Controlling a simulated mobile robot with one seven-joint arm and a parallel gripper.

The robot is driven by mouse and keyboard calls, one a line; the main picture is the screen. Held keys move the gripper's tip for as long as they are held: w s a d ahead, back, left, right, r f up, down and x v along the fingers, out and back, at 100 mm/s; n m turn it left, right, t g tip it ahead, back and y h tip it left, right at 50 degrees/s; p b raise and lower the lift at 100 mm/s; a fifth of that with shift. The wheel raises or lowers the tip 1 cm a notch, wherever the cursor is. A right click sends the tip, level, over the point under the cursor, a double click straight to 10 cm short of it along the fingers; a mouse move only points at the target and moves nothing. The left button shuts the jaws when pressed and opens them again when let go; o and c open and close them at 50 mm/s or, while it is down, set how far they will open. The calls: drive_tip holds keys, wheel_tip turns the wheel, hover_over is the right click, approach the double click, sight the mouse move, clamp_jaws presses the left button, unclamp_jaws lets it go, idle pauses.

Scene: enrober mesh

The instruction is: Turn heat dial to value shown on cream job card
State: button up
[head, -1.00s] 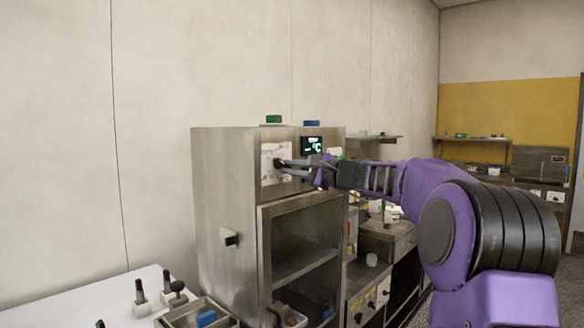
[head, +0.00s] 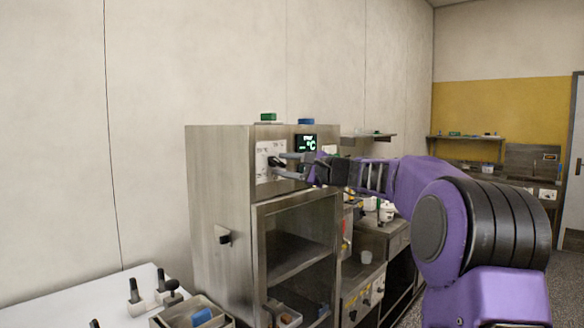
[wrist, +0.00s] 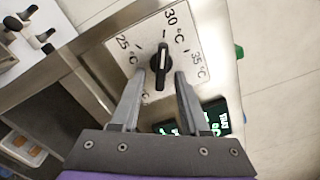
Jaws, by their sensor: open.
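The heat dial (wrist: 160,64) is a black knob with a white pointer line on a white plate (wrist: 120,46) marked 25, 30 and 35 °C; a further mark is partly hidden. The pointer line points up, close to the 30 °C side. The dial (head: 274,161) also shows on the steel cabinet's upper front in the head view. My gripper (wrist: 160,76) is open, its fingertips on either side of the knob's lower part; contact cannot be told. It also shows in the head view (head: 283,163). No cream job card can be read.
A dark display (head: 306,143) with green characters is right of the dial. Green (head: 268,117) and blue (head: 306,121) items sit on the cabinet (head: 216,180). A white table (head: 75,300) with black-handled tools is at lower left.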

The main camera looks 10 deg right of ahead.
drive_tip(key=b+v, duration=0.2)
drive_tip(key=v, duration=1.5)
drive_tip(key=shift+s, duration=0.15)
